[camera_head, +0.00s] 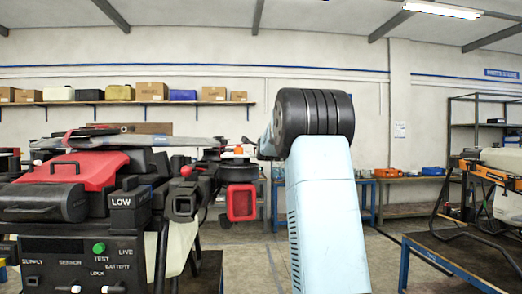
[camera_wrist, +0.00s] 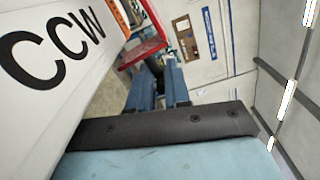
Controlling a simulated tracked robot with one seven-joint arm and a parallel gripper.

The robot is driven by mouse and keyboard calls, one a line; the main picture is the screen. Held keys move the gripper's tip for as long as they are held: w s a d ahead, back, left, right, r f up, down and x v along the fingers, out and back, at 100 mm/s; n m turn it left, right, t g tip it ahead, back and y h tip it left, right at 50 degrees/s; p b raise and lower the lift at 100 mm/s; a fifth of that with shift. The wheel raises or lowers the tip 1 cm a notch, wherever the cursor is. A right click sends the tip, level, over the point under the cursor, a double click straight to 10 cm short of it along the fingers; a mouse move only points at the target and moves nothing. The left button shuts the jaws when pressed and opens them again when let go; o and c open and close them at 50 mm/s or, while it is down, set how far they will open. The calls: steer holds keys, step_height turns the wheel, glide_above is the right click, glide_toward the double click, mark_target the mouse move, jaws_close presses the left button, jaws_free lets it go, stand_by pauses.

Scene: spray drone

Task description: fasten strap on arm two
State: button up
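The drone (camera_head: 75,168) stands at the left in the head view, with a red top and grey folded parts above it. A red-framed part (camera_head: 240,203) hangs at its right end, below a dark round part (camera_head: 238,172). In the wrist view, a white panel lettered CCW (camera_wrist: 45,85) fills the left, and a red frame (camera_wrist: 150,50) lies beyond. My gripper (camera_wrist: 158,80) shows as two blue fingers pointing toward the red frame; their tips are dark and unclear. I cannot make out the strap. My own arm hides the gripper in the head view.
A black panel (camera_head: 75,262) with labels and a green button sits below the drone. Blue-framed benches (camera_head: 405,178) line the back wall. Another bench (camera_head: 470,255) with orange and black equipment stands at right. Open floor lies between.

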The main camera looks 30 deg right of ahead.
steer(key=o, duration=0.4)
steer(key=shift+a, duration=0.1)
steer(key=v, duration=1.3)
steer(key=shift+s+a, duration=0.1)
steer(key=shift+s, duration=0.25)
steer(key=shift+c, duration=0.4)
